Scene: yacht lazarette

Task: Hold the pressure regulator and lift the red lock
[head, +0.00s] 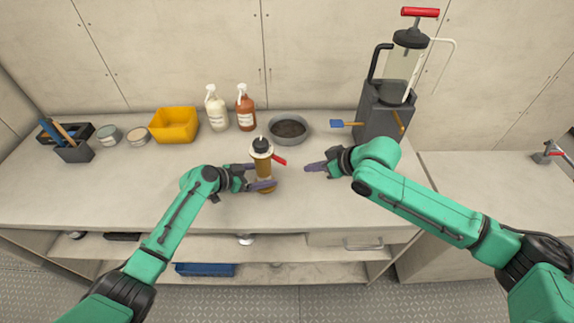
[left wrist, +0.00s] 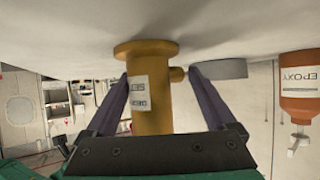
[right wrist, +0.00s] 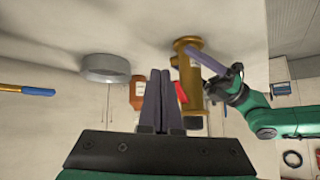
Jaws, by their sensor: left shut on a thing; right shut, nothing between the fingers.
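The pressure regulator (head: 263,165) is a brass-coloured upright cylinder with a black top, standing on the counter. Its label and flared base show in the left wrist view (left wrist: 151,95), where the picture is upside down. The red lock (head: 279,161) is a small red lever sticking out to the right near its top; it also shows in the right wrist view (right wrist: 181,93). My left gripper (head: 266,176) is shut on the regulator's body, one finger on each side. My right gripper (head: 312,167) is shut and empty, a short gap to the right of the red lock.
Behind stand a white bottle (head: 217,112), a brown bottle (head: 246,110), a yellow bin (head: 174,125) and a grey bowl (head: 273,133). A dark pump unit (head: 377,115) with a blue-tipped tool beside it stands at the right. The counter front (head: 330,208) is clear.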

